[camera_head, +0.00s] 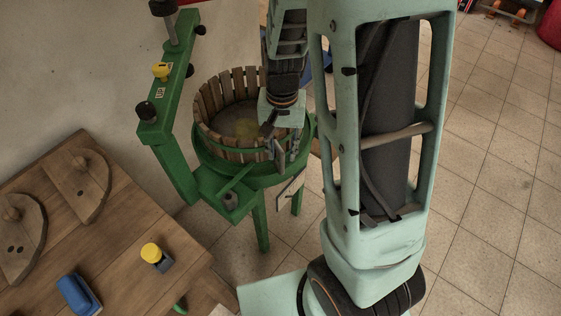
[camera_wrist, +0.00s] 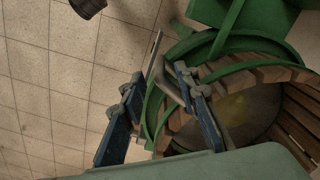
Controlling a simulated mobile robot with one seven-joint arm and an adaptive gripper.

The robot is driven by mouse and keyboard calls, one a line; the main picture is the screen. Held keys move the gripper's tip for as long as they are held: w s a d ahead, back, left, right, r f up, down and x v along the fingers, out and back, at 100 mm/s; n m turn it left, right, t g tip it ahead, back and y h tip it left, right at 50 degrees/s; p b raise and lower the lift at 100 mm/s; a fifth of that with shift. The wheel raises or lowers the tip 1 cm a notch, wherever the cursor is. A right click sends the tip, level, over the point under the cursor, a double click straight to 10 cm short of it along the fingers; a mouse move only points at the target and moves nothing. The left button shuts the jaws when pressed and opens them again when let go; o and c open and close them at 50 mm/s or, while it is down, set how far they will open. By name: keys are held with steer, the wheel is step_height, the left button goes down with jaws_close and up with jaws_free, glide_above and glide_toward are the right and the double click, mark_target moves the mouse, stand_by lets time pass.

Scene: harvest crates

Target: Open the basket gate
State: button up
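A round basket (camera_head: 206,106) of upright wooden slats stands in a green press frame (camera_head: 176,165), left of centre in the head view. My gripper (camera_head: 284,152) is at the basket's near right side. In the wrist view my gripper (camera_wrist: 160,78) has its two dark fingers apart, with the basket's slats (camera_wrist: 262,76) and green bands (camera_wrist: 240,42) beyond and to the right. A thin metal bar (camera_wrist: 153,55) shows between the fingertips; I cannot tell whether either finger touches it. The gate cannot be clearly told from the rest of the basket, and my gripper partly hides that side.
A wooden table (camera_head: 120,262) at the lower left bears wooden half-lids (camera_head: 82,185), a blue object (camera_head: 78,294) and a yellow-topped object (camera_head: 152,254). Tiled floor (camera_head: 500,170) is open at the right. The wall is close behind the press.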

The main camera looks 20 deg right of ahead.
mark_target(282, 171)
step_height(282, 171, down, 6)
steer(key=shift+b, duration=0.45)
steer(key=shift+c, duration=0.6)
jaws_close()
